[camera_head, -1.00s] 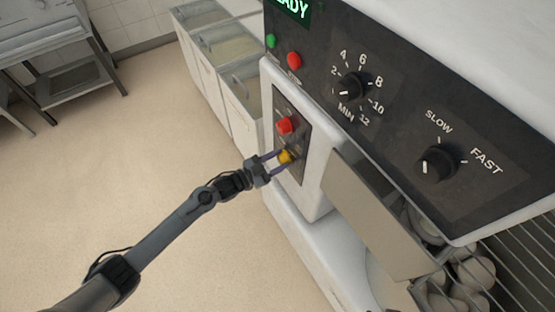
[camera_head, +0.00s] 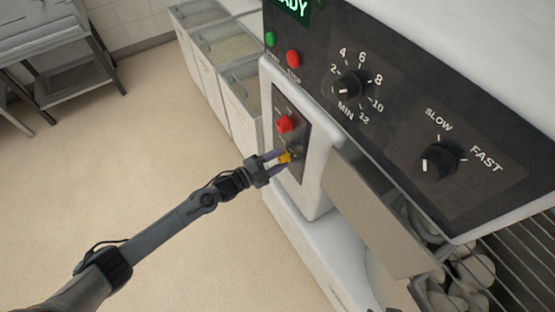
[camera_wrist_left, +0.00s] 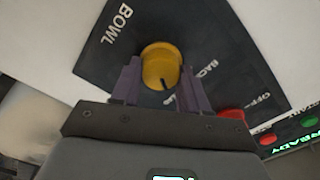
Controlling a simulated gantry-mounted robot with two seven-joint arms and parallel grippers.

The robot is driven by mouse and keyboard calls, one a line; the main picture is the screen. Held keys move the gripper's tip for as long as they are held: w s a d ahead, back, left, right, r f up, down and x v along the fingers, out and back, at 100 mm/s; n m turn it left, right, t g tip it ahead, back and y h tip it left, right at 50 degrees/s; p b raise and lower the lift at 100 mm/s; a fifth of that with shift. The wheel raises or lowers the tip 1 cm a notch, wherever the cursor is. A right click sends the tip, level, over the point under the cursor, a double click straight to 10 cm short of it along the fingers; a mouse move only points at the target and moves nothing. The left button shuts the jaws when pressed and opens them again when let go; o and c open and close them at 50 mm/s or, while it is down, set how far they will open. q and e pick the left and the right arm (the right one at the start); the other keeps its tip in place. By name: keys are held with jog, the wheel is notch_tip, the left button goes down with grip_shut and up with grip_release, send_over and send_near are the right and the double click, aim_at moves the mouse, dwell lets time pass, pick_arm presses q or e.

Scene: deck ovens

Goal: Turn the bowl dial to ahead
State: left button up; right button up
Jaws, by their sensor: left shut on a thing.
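The yellow bowl dial (camera_head: 285,157) sits on a dark plate on the side of the white machine, below a red knob (camera_head: 284,124). My left gripper (camera_head: 278,161) has its two purple fingers on either side of the dial and is shut on it. In the left wrist view the dial (camera_wrist_left: 160,64) shows a dark pointer line on the side towards the gripper. The word BOWL is on the plate at upper left. Labels that seem to read BACK and OFF are at the right, and another is partly hidden by the dial and fingers. My right gripper is not in view.
The front panel has a numbered timer dial (camera_head: 347,84), a slow-fast dial (camera_head: 438,161) and green and red buttons. A metal guard plate (camera_head: 385,215) and wire guard (camera_head: 515,260) stand at right. Open floor (camera_head: 130,170) lies left.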

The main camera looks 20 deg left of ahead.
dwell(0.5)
pick_arm(q)
jog(key=o, duration=1)
jog(key=shift+o, duration=0.2)
jog(key=shift+s+a, duration=0.3)
jog(key=shift+s, duration=0.1)
jog(key=p+v, duration=0.2)
jog(key=v, duration=0.7)
jog(key=shift+s+a+p, duration=0.25)
jog(key=shift+s+p, duration=0.05)
jog(key=shift+p, duration=0.1)
jog(key=shift+s, duration=0.1)
